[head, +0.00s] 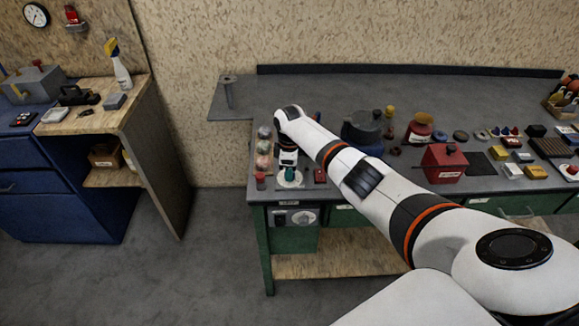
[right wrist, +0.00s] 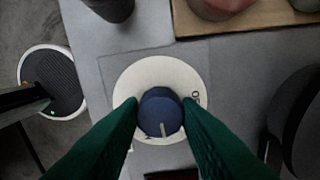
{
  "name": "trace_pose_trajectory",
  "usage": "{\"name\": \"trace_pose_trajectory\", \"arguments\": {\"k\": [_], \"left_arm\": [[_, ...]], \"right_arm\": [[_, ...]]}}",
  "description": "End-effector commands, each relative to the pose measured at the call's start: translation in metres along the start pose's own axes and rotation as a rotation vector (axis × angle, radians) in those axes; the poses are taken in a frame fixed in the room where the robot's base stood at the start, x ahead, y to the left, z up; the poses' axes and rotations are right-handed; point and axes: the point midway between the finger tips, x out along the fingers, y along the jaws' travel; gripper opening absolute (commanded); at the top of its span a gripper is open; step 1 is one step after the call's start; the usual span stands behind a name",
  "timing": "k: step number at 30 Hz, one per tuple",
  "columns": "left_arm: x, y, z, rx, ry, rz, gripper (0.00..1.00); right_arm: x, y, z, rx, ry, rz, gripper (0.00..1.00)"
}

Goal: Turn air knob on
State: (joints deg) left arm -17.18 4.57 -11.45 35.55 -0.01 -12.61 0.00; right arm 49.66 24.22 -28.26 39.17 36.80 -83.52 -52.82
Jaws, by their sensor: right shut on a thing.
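The air knob (right wrist: 160,108) is a blue round knob with a pale pointer line, seen in the right wrist view. The pointer is toward the bottom of that picture, slightly right. The knob sits on a round white dial plate (right wrist: 127,82), partly covered by the fingers. My right gripper (right wrist: 160,118) has its green fingers shut on the knob from both sides. In the head view my right gripper (head: 289,174) points down over the white plate (head: 297,184) near the front left of the grey workbench; the knob is hidden there. My left gripper is not in view.
A dark pot (head: 362,130) and a red box (head: 445,163) stand further right. The bench's (head: 300,85) back strip is mostly clear.

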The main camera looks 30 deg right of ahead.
Motion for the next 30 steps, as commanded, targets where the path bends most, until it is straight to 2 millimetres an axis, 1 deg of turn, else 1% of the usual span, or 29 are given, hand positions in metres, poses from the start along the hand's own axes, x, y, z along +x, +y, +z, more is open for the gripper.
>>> {"name": "trace_pose_trajectory", "arguments": {"k": [1,3,15,21,30], "left_arm": [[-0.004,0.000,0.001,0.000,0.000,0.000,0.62],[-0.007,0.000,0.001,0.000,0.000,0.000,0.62],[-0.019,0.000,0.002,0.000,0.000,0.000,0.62],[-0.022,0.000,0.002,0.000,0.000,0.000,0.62],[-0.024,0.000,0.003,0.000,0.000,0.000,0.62]], "right_arm": [[-0.003,0.000,0.000,0.044,0.001,-0.001,0.07],[-0.003,-0.001,-0.001,0.111,0.001,0.000,0.07],[-0.002,-0.001,0.000,0.440,0.001,-0.001,0.07],[-0.002,-0.001,-0.001,0.544,0.001,-0.002,0.07],[-0.001,-0.002,-0.001,0.614,0.001,-0.003,0.07]]}}
